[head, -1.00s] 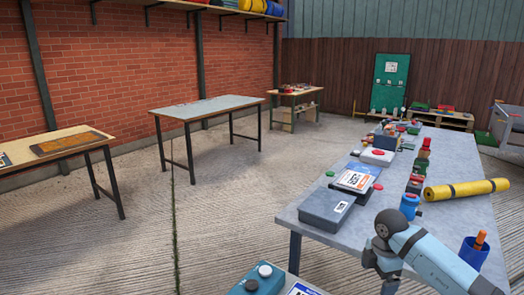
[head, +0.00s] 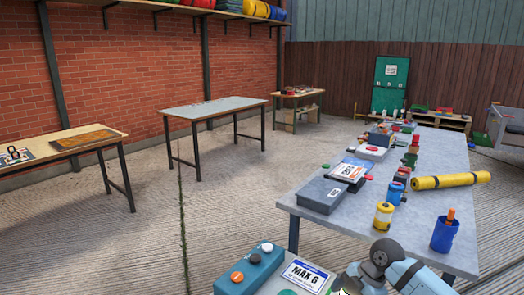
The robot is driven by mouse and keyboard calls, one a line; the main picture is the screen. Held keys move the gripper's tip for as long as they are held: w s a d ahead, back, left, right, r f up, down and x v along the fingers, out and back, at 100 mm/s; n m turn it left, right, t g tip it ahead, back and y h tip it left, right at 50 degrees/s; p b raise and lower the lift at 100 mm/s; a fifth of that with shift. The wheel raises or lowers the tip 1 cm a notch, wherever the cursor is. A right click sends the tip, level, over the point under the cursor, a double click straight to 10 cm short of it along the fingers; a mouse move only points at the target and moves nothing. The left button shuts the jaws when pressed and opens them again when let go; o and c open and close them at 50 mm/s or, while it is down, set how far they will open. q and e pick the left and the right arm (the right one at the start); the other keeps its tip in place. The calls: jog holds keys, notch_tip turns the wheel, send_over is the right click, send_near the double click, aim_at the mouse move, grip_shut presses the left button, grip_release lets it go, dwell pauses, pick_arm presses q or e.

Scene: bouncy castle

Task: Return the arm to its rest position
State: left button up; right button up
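My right arm (head: 405,275), light blue with a dark grey joint, comes in at the bottom right in the head view. Its lower end, with what seems to be part of my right gripper (head: 350,284), is at the bottom edge beside a "MAX 6" card (head: 305,274). The fingers are mostly cut off, so I cannot tell whether they are open or hold anything. My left gripper is not in view.
A long grey table (head: 425,210) holds a blue-grey box (head: 321,195), a yellow jar (head: 383,215), a blue cup (head: 444,235) and a yellow roll (head: 449,180). A teal button box (head: 249,268) is at the front. Open floor lies to the left.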

jog(key=s+a+r+m+t+y+b, duration=0.15)
jog(key=s+a+t+y+b, duration=0.4)
jog(key=s+a+y, duration=0.8)
jog(key=s+d+f+m+t+h+b, duration=0.2)
jog(key=s+d+f+m+t+h, duration=0.15)
jog(key=s+f+m+h, duration=0.4)
jog(key=s+d+f+m+t+h+b, duration=0.1)
jog(key=s+d+f+m+t+h, duration=0.35)
jog(key=f+m, duration=0.5)
pick_arm(q)
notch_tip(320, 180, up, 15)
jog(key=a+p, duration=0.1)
jog(key=p, duration=2.8)
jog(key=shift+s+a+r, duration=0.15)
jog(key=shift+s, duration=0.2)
pick_arm(e)
jog(key=d+r+g+h, duration=0.1)
jog(key=r, duration=0.8)
jog(key=s+d+r+m+g+h, duration=0.1)
jog(key=d+r+h, duration=0.1)
jog(key=r, duration=0.7)
jog(key=shift+s+d+r, duration=0.2)
jog(key=shift+s+r, duration=0.05)
jog(key=shift+r, duration=0.15)
